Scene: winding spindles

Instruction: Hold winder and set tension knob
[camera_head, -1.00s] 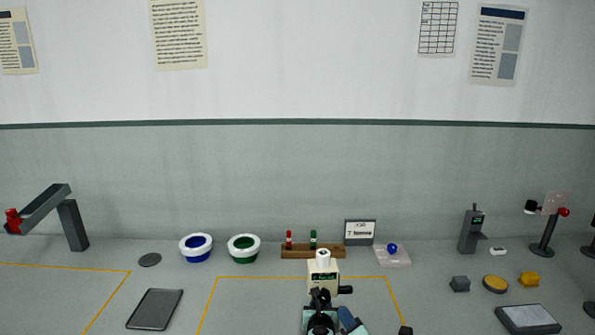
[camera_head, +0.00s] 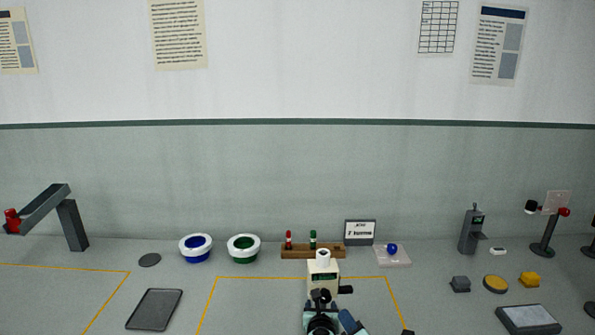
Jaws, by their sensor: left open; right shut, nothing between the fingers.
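The winder (camera_head: 323,275) is a cream box with a white cylinder on top and a small dark display, standing upright inside the orange-outlined middle area. A dark knob (camera_head: 346,289) sticks out of its right side. One of my arms, dark and light blue, rises from the bottom edge right in front of the winder. I take its end to be my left gripper (camera_head: 320,296); its fingers are hard to make out, and it hides the winder's lower front. Contact cannot be told. A small dark tip at the bottom edge, apparently my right gripper (camera_head: 407,332), is right of the winder, clear of the knob.
Behind the winder stand a wooden rack (camera_head: 312,251) with red and green pegs, a small sign (camera_head: 360,231) and a clear tray (camera_head: 399,261) with a blue ball. Blue (camera_head: 196,257) and green (camera_head: 243,257) spools are left.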

